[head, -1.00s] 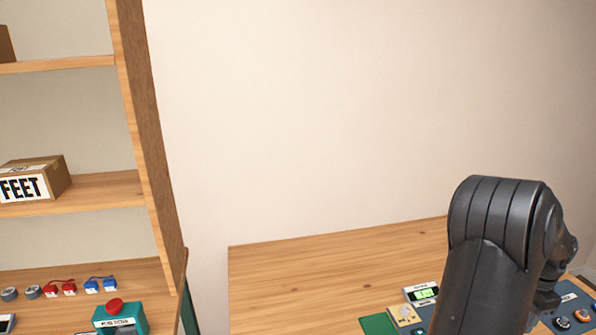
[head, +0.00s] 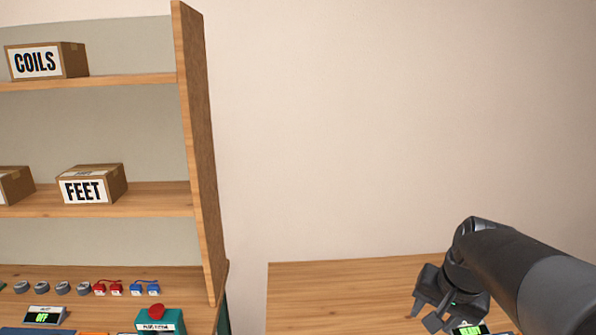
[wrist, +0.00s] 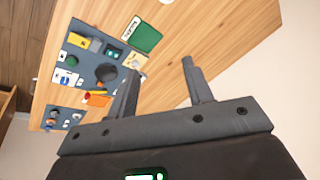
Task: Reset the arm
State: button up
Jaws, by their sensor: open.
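My gripper (head: 428,318) is at the lower right of the head view, above the right-hand wooden table (head: 330,290). In the wrist view my gripper (wrist: 160,78) has its two fingers well apart, with nothing between them. The table also shows in the wrist view (wrist: 215,35), tilted, with a blue-grey panel (wrist: 75,82) on it. The gripper is apart from the panel and its parts. My arm covers much of the table's right side in the head view.
Below are grey coils, red and blue parts, and a teal box with a red button (head: 160,319). A green board (wrist: 142,34) lies on the table. The wall side is clear.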

jog(key=s+a+n+t, duration=0.2)
jog(key=s+a+n, duration=0.5)
jog(key=a, duration=0.6)
jog(key=shift+s+r, duration=0.3)
jog(key=shift+s, duration=0.9)
jog(key=shift+c, duration=0.2)
